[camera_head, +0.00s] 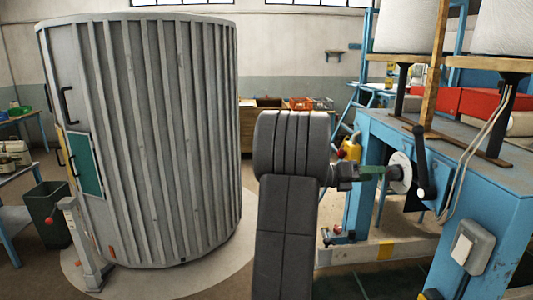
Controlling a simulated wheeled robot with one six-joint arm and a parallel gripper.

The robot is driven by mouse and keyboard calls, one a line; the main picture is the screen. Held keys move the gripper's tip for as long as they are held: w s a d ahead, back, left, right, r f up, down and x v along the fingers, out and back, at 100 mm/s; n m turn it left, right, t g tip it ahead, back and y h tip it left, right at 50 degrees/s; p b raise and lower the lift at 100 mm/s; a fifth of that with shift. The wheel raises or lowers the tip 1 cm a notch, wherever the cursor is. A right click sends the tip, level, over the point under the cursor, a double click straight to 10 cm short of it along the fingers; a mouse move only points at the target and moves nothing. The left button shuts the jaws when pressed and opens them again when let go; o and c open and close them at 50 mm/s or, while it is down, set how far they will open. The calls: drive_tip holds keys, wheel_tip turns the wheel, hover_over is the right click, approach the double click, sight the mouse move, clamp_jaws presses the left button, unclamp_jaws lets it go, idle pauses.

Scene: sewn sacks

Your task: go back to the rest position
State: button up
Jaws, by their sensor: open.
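My dark grey arm stands upright in the middle of the view and hides part of what is behind it. My gripper (352,178) shows small and partly hidden just right of the arm's upper end. It is open, and I see nothing held in it. In the picture it lies close to a pale disc (400,172) on the blue machine; I cannot tell the gap between them.
A tall grey ribbed cylinder (160,140) stands left on a pale round base. A blue machine (480,190) with a black handle (421,165) and pale sacks (405,25) fills the right. A dark bin (47,215) stands far left. Some floor is clear between.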

sight(387, 174)
drive_tip(key=a+b, duration=0.2)
drive_tip(key=a, duration=0.6)
drive_tip(key=d+p, duration=0.2)
drive_tip(key=d, duration=0.5)
drive_tip(key=d+p, duration=0.2)
drive_tip(key=d, duration=0.5)
drive_tip(key=shift+w+d+p, duration=0.2)
drive_tip(key=shift+d+p, duration=0.1)
drive_tip(key=shift+d, duration=0.05)
drive_tip(key=shift+a+f+m, duration=0.15)
drive_tip(key=shift+f+m, duration=0.05)
drive_tip(key=shift+m, duration=0.3)
drive_tip(key=shift+a+m, duration=0.15)
drive_tip(key=shift+m, duration=0.55)
drive_tip(key=m+b, duration=0.1)
drive_tip(key=m, duration=0.5)
drive_tip(key=shift+w, duration=0.1)
drive_tip(key=m+b, duration=0.1)
drive_tip(key=m, duration=0.3)
drive_tip(key=m+b, duration=0.1)
drive_tip(key=m, duration=0.2)
drive_tip(key=shift+a, duration=0.35)
